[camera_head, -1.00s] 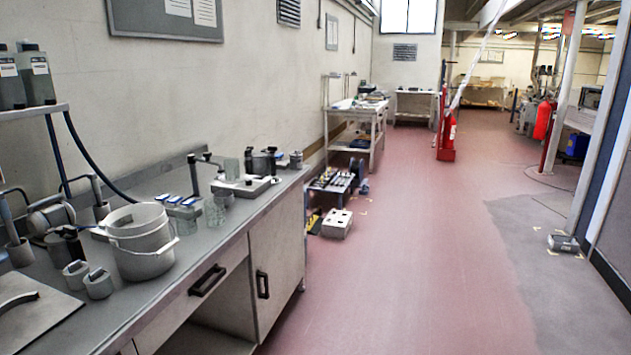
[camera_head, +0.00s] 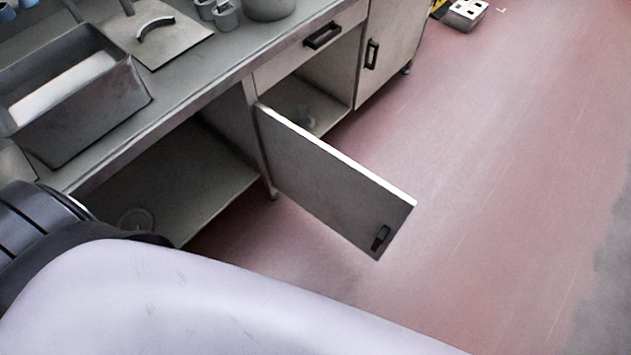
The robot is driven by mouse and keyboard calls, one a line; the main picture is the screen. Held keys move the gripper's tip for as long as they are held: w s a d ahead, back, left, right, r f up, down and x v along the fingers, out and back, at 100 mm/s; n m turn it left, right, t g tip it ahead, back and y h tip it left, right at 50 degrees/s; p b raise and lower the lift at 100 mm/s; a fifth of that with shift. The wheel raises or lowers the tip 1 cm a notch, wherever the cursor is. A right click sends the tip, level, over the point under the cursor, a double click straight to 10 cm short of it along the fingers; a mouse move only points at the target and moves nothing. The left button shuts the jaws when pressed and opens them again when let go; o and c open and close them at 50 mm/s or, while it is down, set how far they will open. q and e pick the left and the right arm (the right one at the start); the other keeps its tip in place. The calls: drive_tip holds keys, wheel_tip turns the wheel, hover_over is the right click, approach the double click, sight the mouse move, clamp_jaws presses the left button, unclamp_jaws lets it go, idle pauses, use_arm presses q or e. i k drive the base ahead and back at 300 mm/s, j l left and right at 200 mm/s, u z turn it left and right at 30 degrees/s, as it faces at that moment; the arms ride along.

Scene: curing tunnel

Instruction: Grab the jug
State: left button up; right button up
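A small greenish, see-through vessel (camera_head: 306,115) stands on the floor of the open cabinet compartment under the bench. It may be the jug, but it is too small and shaded to tell its shape or any handle. The cabinet door (camera_head: 335,180) is swung wide open and sticks out over the floor, with a black handle at its outer end. Neither of my grippers shows. Only a pale, thick part of my own arm with a black joint fills the lower left.
On the bench (camera_head: 215,68) stand a grey metal basin (camera_head: 75,95), a flat plate with a handle (camera_head: 156,32) and a pot (camera_head: 270,5) cut by the top edge. A round object (camera_head: 135,219) lies in the open bay below.

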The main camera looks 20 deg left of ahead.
sight(302, 110)
drive_tip(key=z, duration=0.25)
drive_tip(key=i+l+z, duration=0.15)
drive_tip(key=l, duration=0.25)
drive_tip(key=i+l+z, duration=0.2)
drive_tip(key=l, duration=0.2)
drive_tip(key=l+z, duration=0.15)
drive_tip(key=l, duration=0.25)
drive_tip(key=i+l+u, duration=0.1)
drive_tip(key=i+l, duration=0.15)
drive_tip(key=i, duration=0.25)
drive_tip(key=i+l, duration=0.3)
drive_tip(key=i, duration=0.15)
drive_tip(key=i+l+u, duration=0.15)
drive_tip(key=i+l, duration=0.15)
drive_tip(key=i, duration=0.2)
drive_tip(key=i+j+u, duration=0.15)
drive_tip(key=u, duration=0.3)
drive_tip(key=i+u, duration=0.7)
drive_tip(key=u, duration=0.15)
drive_tip(key=i+l+u, duration=0.15)
drive_tip(key=u, duration=0.25)
drive_tip(key=i+l+u, duration=0.25)
drive_tip(key=u, duration=0.2)
drive_tip(key=i+l, duration=0.05)
drive_tip(key=i, duration=0.05)
